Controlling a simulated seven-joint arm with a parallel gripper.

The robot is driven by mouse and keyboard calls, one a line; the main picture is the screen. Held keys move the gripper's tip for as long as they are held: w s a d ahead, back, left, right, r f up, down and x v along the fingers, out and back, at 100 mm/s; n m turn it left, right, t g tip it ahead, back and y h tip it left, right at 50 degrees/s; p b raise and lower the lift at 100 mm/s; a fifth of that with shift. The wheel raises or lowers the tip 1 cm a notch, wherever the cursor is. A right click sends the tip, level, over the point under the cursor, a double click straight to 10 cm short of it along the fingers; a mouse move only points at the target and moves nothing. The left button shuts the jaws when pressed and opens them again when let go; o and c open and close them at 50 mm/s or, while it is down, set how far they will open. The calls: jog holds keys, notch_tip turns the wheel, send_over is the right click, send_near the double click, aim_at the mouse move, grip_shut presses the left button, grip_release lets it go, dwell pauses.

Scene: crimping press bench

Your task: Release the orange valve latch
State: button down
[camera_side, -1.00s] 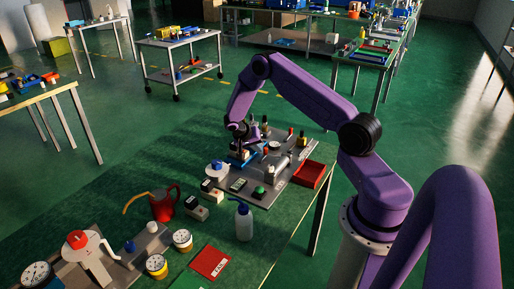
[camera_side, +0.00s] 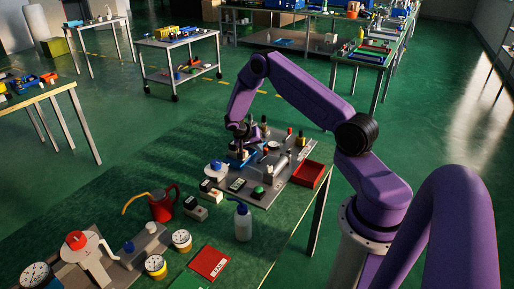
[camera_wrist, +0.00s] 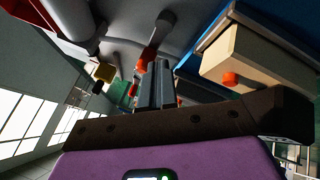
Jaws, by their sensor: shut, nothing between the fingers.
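My gripper (camera_wrist: 158,85) is shut and empty, its two dark fingers side by side in the wrist view. An orange piece (camera_wrist: 147,56) shows just beyond the fingertips, beside a grey cylindrical part (camera_wrist: 162,27); it may be the valve latch, but I cannot tell if the fingers touch it. A second orange piece (camera_wrist: 230,78) sits on a cream block (camera_wrist: 258,58) to the right of the fingers. In the side view my gripper (camera_side: 240,150) is low over the grey fixture plate (camera_side: 263,198), and the latch is too small to make out.
A blue part (camera_wrist: 205,42) lies beside the cream block. On the plate are a green button (camera_side: 258,192) and a grey cylinder (camera_side: 281,163). A red tray (camera_side: 308,174) is at the right; a white bottle (camera_side: 243,222) and red can (camera_side: 163,204) stand in front.

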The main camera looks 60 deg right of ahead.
jog(key=shift+s+d, duration=0.1)
jog(key=shift+d, duration=0.05)
jog(key=m+g, duration=0.1)
jog(key=m+y, duration=0.1)
jog(key=m, duration=0.1)
jog(key=s+m+g, duration=0.1)
jog(key=shift+d+m+g, duration=0.25)
jog(key=shift+m+g, duration=0.05)
jog(key=shift+m, duration=0.1)
jog(key=m+y, duration=0.1)
jog(key=m+g, duration=0.1)
jog(key=shift+s+m+y, duration=0.2)
jog(key=shift+m+y, duration=0.1)
jog(key=shift+y, duration=0.1)
jog(key=shift+w+a, duration=0.15)
jog(key=shift+w+a, duration=0.4)
jog(key=shift+a, duration=0.15)
jog(key=v, duration=1)
jog(key=shift+w+d, duration=0.2)
